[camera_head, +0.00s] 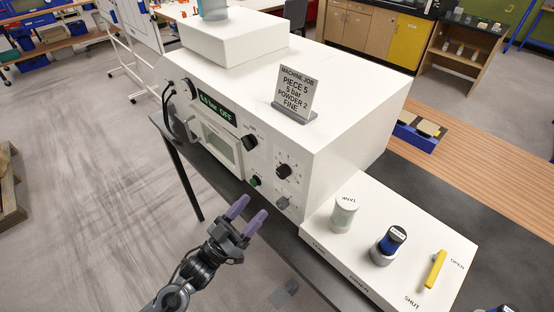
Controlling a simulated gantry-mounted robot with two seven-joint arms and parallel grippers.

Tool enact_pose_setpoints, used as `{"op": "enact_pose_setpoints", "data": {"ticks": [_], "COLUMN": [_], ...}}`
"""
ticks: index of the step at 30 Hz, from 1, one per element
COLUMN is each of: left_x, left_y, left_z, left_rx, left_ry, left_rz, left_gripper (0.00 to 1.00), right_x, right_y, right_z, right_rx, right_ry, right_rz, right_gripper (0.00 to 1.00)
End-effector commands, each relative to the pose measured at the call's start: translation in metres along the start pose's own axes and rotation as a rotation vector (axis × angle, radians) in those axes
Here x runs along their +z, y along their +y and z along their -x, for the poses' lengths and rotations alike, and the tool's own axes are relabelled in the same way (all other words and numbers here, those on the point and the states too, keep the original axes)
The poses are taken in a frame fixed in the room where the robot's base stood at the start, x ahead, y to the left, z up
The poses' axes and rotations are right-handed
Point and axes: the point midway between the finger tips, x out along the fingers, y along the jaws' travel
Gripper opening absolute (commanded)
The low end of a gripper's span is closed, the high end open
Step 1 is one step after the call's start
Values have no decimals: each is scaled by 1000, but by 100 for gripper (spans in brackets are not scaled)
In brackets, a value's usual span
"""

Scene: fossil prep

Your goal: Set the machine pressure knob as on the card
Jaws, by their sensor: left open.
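The white machine (350,110) stands on a dark bench, its front facing lower left. Its green display (217,108) seems to read 1.5 bar OFF. The front has two black knobs, an upper one (250,142) and a lower one (284,171) with marks around it. Their labels are too small to read, so I cannot tell which sets pressure. The card (296,92) on top reads PIECE 5, 5 bar, POWDER 2, FINE. My left gripper (247,213), with purple fingers, is open and empty, in front of and below the knobs, apart from the machine. My right gripper is not in view.
A green button (255,181) and a grey switch (283,203) sit low on the front.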

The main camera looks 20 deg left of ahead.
Motion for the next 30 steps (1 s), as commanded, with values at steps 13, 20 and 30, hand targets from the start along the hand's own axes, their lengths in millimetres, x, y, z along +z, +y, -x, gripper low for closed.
{"op": "enact_pose_setpoints", "data": {"ticks": [13, 20, 30], "left_x": [-12, -12, -9], "left_y": [4, 4, 4], "left_z": [-35, -74, -107], "left_rx": [-14, -14, -14], "left_ry": [1, 0, -2], "left_rz": [19, 19, 19], "left_gripper": [62, 62, 62], "right_x": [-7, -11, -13], "right_y": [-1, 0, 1], "right_z": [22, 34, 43], "right_rx": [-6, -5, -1], "right_ry": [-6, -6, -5], "right_rz": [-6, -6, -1], "right_gripper": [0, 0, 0]}}
